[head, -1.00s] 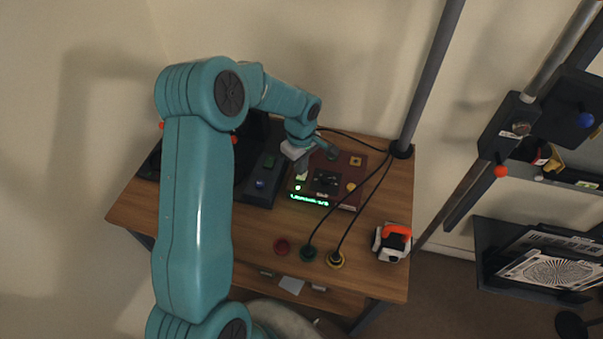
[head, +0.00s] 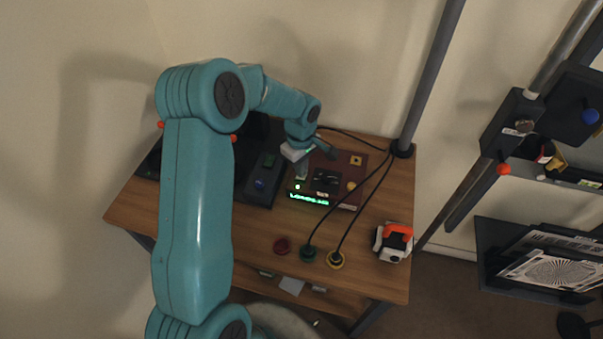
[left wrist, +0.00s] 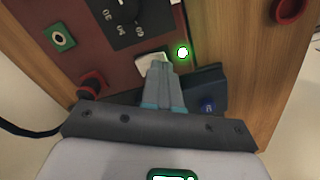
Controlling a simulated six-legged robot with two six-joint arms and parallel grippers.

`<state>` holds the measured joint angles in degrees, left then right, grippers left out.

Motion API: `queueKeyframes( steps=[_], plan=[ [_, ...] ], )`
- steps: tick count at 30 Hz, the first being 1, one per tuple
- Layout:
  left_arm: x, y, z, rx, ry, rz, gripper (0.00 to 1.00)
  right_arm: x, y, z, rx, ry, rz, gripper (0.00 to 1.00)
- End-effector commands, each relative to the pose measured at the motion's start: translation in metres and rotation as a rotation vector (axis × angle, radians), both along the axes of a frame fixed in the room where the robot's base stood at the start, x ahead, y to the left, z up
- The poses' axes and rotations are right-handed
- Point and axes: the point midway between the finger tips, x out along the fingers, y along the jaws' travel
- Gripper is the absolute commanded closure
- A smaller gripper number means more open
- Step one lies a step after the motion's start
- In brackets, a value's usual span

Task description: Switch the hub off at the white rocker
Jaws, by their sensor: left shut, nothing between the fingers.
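The hub is a dark red box (head: 350,166) on the wooden table, with a lit green display (head: 310,199) on its front edge. In the left wrist view, the white rocker (left wrist: 153,60) lies on its dark red face beside a lit green lamp (left wrist: 183,52). My left gripper (head: 302,174) is shut and empty. In the left wrist view its fingertips (left wrist: 162,66) are right at the rocker and cover part of it. I cannot tell whether they touch it. My right gripper is not in view.
A numbered black dial (left wrist: 127,14) sits close to the rocker. Red, green and yellow round pieces (head: 308,253) lie at the table's front, with black cables running over the hub. An orange and white device (head: 393,241) stands at the right. A grey pole (head: 424,90) rises behind.

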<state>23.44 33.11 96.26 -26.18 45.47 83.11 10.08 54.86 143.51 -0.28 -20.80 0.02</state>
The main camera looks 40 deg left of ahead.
Motion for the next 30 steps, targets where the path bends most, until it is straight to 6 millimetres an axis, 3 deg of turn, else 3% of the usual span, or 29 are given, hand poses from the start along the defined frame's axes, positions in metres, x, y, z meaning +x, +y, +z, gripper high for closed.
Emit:
queueKeyframes(
  steps=[21, 30],
  plan=[
    [0.000, 0.000, -0.012, 0.000, 0.000, 0.000, 1.00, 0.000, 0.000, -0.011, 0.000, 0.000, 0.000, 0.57],
    [0.000, 0.000, 0.002, 0.000, -0.001, 0.000, 1.00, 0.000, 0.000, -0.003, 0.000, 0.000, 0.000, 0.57]
  ],
)
